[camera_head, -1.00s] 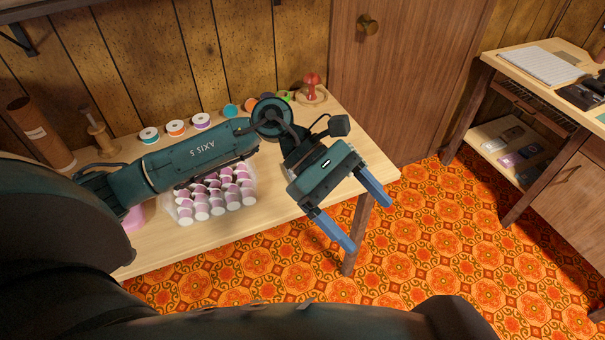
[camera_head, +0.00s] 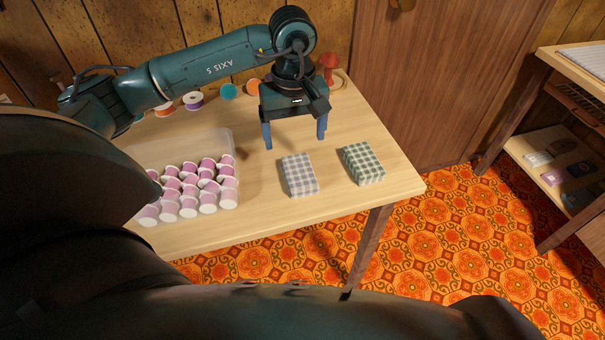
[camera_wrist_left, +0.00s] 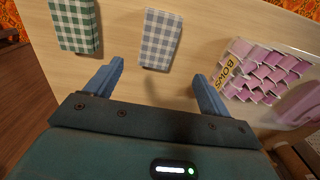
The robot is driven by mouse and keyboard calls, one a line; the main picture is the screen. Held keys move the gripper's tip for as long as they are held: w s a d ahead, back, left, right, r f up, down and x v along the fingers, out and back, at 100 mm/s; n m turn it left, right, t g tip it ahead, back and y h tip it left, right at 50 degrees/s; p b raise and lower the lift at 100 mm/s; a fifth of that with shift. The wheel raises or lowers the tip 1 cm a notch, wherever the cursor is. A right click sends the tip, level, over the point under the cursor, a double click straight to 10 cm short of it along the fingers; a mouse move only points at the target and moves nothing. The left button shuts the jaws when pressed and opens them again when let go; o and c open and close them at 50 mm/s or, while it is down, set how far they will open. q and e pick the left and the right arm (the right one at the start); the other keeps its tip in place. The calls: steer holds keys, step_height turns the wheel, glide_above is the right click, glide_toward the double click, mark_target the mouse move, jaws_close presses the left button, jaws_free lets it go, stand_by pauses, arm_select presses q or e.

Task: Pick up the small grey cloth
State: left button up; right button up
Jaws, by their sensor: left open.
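The small grey cloth (camera_head: 300,175) is a folded grey-and-white checked piece lying flat on the wooden table (camera_head: 375,120). It also shows in the left wrist view (camera_wrist_left: 161,38), ahead of the gap between my fingers. My left gripper (camera_head: 296,142) is open and empty, just behind the cloth in the head view, fingers pointing down. In the left wrist view my left gripper (camera_wrist_left: 160,85) has its two blue fingers spread wide, not touching the cloth. My right gripper is not in view.
A green checked cloth (camera_head: 363,163) lies right of the grey one. Thread spools (camera_head: 193,101) and a red-topped object (camera_head: 328,68) are at the back.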

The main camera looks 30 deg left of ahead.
arm_select(q)
glide_above(299, 169)
steer(key=f, duration=0.4)
steer(key=shift+a+f, duration=0.4)
steer(key=shift+d+f, duration=0.2)
steer(key=shift+f, duration=1.15)
steer(key=shift+d+f, duration=0.15)
steer(key=shift+f, duration=1.15)
steer(key=shift+c, duration=0.4)
steer(key=c, duration=1)
steer(key=shift+r, duration=0.1)
